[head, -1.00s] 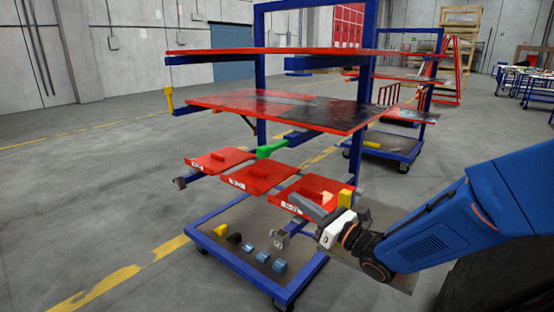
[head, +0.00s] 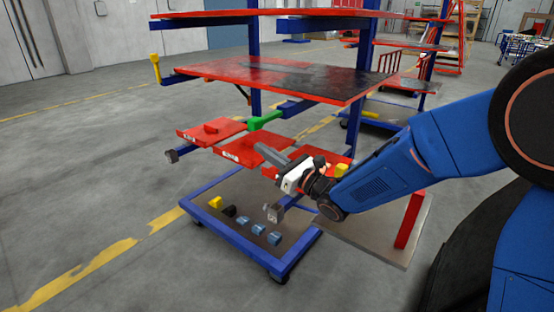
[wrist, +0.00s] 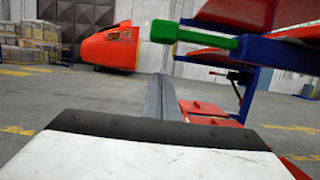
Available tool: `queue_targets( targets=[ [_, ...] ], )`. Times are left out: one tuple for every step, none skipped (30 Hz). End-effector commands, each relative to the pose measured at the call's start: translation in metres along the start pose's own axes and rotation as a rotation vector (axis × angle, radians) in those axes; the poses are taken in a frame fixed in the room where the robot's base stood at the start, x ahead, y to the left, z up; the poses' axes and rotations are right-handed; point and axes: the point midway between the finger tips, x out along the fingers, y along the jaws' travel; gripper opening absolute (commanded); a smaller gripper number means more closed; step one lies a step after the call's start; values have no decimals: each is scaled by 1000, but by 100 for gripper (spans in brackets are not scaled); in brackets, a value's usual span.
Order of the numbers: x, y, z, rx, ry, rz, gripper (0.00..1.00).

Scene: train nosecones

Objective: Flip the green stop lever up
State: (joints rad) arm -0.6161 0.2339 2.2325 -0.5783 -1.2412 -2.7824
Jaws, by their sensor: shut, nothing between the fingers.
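The green stop lever (head: 265,120) sticks out roughly level from the end of a blue bar (head: 300,108) on the rack, under the large middle red shelf. It also shows in the wrist view (wrist: 190,37), above and a little right of my fingers. My gripper (head: 262,150) is shut and empty. Its grey fingers are below the lever and apart from it, over the small red trays. In the wrist view the closed fingers (wrist: 160,95) point forward, with their tip lower than the lever.
Small red trays (head: 244,151) lie just below my gripper. The large red shelf (head: 240,72) overhangs the lever. A yellow lever (head: 155,68) stands at the shelf's left corner. Several small blocks lie on the rack's base (head: 215,222). The floor left of the rack is free.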

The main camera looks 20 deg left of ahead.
Motion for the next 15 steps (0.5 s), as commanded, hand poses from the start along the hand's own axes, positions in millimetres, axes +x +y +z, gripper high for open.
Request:
queue_targets(
  targets=[
    [4, 0, 6, -2, -3, 1, 0],
    [5, 0, 12, -3, -4, 0, 0],
    [6, 0, 17, -2, -2, 0, 0],
    [6, 0, 21, -1, -3, 0, 0],
    [7, 0, 24, -1, -3, 0, 0],
    [8, 0, 28, -2, -2, 1, 0],
    [9, 0, 30, -2, -2, 0, 0],
    [10, 0, 32, -2, -1, 0, 0],
    [10, 0, 34, -1, -1, 0, 0],
    [10, 0, 36, -1, -1, 1, 0],
    [11, 0, 37, 0, -1, 1, 0],
    [11, 0, 38, 0, 0, 1, 0],
    [11, 0, 38, 0, 0, 0, 0],
    [11, 0, 39, 0, 0, 0, 0],
    [11, 0, 39, 1, 0, 0, 0]
  ],
)
